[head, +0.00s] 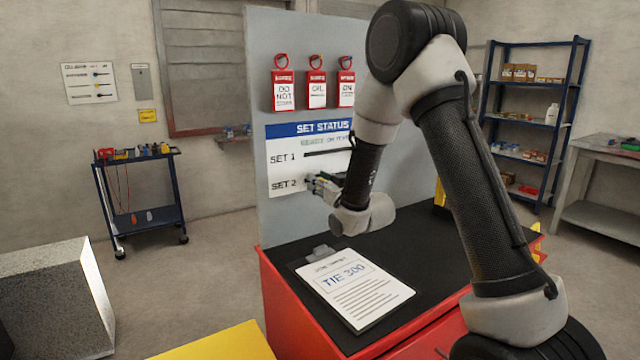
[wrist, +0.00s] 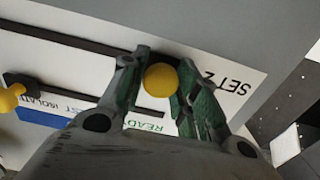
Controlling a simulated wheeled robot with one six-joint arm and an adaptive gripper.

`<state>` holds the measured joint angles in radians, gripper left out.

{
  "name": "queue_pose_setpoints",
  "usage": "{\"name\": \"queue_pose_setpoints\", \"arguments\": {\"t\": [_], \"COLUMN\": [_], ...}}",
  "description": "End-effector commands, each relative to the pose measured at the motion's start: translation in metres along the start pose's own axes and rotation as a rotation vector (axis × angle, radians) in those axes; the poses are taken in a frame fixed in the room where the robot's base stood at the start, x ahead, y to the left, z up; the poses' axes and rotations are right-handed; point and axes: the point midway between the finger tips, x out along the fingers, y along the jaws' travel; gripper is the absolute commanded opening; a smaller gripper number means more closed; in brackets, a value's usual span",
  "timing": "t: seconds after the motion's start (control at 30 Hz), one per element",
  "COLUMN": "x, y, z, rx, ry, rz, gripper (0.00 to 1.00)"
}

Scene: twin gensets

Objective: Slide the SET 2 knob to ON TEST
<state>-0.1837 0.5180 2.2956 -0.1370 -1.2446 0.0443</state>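The status board (head: 285,155) stands upright with SET 1 and SET 2 rows, each with a dark slot. In the wrist view, the round yellow SET 2 knob (wrist: 160,80) lies near the SET 2 label, roughly in line with READY. My gripper (wrist: 158,62) has one finger on each side of it, close to the ball. Whether both fingers press on it is unclear. In the head view, my gripper (head: 325,186) is at the SET 2 row and hides the knob. A second yellow knob (wrist: 10,98) shows at the left edge of the wrist view.
Red lockout tags (head: 316,88) hang above the board. A clipboard (head: 352,288) lies on the black top of the red cabinet (head: 282,305) below my arm. A tool cart (head: 140,195) stands behind at left, shelves (head: 525,120) at right.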

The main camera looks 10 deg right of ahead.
Motion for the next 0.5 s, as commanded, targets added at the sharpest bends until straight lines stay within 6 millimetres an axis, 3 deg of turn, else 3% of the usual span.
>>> {"name": "queue_pose_setpoints", "arguments": {"t": [0.03,0.13,0.3,0.37,0.5], "x": [0.0,0.0,0.0,0.0,0.0], "y": [0.0,0.0,0.004,0.012,0.046], "z": [0.0,0.0,0.0,0.0,0.0], "rx": [0.0,0.0,0.0,-0.001,0.0], "ry": [0.0,0.0,0.0,0.0,0.001], "rz": [0.0,0.0,0.001,0.002,0.007], "gripper": [0.15,0.0,0.0,0.0,0.0]}}
